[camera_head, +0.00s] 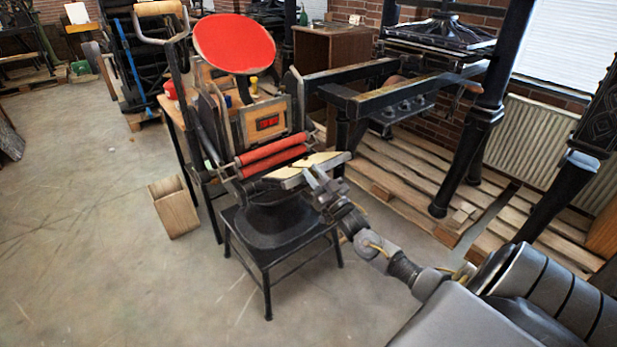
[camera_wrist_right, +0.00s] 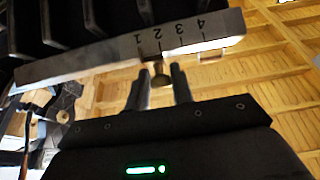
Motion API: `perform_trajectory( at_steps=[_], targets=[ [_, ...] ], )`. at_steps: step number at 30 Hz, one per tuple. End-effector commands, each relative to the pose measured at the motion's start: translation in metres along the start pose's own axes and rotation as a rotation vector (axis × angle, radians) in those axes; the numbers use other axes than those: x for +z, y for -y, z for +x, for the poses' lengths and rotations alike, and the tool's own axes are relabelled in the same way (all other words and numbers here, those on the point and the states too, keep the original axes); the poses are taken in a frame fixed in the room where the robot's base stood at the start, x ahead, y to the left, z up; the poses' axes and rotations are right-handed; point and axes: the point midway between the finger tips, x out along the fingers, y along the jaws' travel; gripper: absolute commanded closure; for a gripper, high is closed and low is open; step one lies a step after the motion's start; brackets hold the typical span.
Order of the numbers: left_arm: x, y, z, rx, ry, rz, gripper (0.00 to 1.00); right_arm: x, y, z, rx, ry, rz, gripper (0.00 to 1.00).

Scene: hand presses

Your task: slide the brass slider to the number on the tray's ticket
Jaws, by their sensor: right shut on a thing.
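A pale bar marked 1 to 4 (camera_wrist_right: 120,52) crosses the right wrist view, its numbers upside down. The brass slider (camera_wrist_right: 159,77) sits at its lower edge, close to the mark by the 2. My right gripper (camera_wrist_right: 164,78) has its two dark fingers around the slider and is shut on it. In the head view my right gripper (camera_head: 318,182) is at the front edge of the press's pale tilted board (camera_head: 307,166), where the slider is too small to make out. I cannot pick out a ticket or read its number. My left gripper is not in view.
The black hand press has a red ink disc (camera_head: 235,43) and red rollers (camera_head: 272,155). A black stool-like stand (camera_head: 270,235) is below the board. A wooden box (camera_head: 174,207) is on the floor at left. Wooden pallets (camera_head: 400,185) lie at right.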

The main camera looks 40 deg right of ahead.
Motion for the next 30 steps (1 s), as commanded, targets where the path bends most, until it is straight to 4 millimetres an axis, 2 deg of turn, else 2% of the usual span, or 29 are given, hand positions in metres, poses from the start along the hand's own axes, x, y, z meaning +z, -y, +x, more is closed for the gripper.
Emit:
perform_trajectory(
  at_steps=[4, 8, 9, 12, 22, 26, 30],
  targets=[
    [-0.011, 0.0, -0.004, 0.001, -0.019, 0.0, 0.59, 0.0, -0.003, 0.0, -0.001, -0.001, 0.0, 0.89],
    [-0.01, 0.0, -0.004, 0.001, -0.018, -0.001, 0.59, -0.001, -0.004, 0.0, 0.001, -0.001, -0.001, 0.89],
    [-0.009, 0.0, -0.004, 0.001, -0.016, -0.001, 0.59, -0.001, -0.004, 0.0, 0.001, -0.001, -0.001, 0.71],
    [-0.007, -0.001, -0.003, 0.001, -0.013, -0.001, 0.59, -0.001, -0.004, 0.0, 0.0, -0.001, -0.001, 0.61],
    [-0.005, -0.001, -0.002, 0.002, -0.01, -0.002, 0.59, 0.0, -0.003, -0.005, -0.001, 0.0, 0.0, 0.61],
    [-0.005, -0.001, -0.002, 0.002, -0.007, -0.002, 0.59, 0.002, -0.003, -0.023, -0.001, 0.002, 0.0, 0.61],
    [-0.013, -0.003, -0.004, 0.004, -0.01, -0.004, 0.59, 0.002, -0.003, -0.052, 0.0, 0.002, 0.0, 0.61]
  ],
)
